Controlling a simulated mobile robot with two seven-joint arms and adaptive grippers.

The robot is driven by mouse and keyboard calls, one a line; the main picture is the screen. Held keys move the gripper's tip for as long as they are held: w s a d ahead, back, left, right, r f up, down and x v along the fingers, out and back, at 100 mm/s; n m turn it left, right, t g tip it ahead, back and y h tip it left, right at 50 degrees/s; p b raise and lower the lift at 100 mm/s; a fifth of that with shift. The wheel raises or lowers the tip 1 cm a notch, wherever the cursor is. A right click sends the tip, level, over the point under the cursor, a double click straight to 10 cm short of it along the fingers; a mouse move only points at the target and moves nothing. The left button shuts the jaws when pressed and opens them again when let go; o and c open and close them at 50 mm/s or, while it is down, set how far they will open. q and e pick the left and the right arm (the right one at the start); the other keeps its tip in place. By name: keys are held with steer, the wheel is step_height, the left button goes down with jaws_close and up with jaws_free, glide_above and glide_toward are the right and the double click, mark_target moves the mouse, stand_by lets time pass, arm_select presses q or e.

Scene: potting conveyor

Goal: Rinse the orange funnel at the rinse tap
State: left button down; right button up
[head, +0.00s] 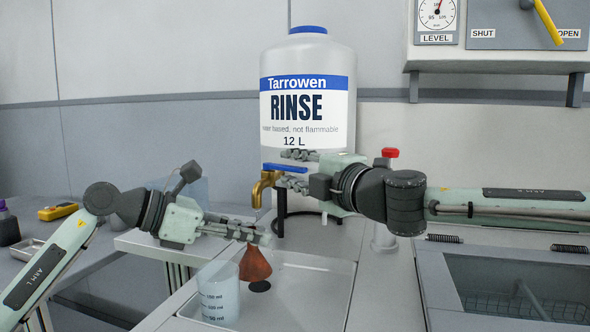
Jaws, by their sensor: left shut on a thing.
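The orange funnel (255,265) hangs from my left gripper (264,237), which is shut on its narrow upper part. Its wide end faces down, above a shallow basin (325,290). The brass rinse tap (258,192) is on the front of the white RINSE container (308,60), and its spout is above the funnel in the picture. The tap has a blue lever (286,168). My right gripper (287,170) is at the lever, with its fingers apart, one above and one below it. I cannot tell whether they touch it. I see no water flowing.
A clear graduated beaker (218,300) stands at the basin's left, close to the funnel. A dark round drain (260,286) shows below the funnel. A red-topped post (390,153) stands behind my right arm. A recessed bin (520,285) is at the lower right.

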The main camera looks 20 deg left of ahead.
steer(key=v, duration=1.2)
stand_by(0.5)
steer(key=shift+c, duration=1.3)
steer(key=s, duration=0.2)
steer(key=s+n+g+y, duration=0.1)
steer(key=shift+s+a+f+g, duration=0.1)
steer(key=shift+s+f+g, duration=0.05)
steer(key=shift+s+g, duration=0.2)
jaws_close()
steer(key=w+d+x, duration=0.1)
steer(key=w+x, duration=0.1)
steer(key=x, duration=0.8)
steer(key=shift+r+n+y, duration=0.25)
steer(key=shift+n+y, duration=0.05)
steer(key=shift+n, duration=0.1)
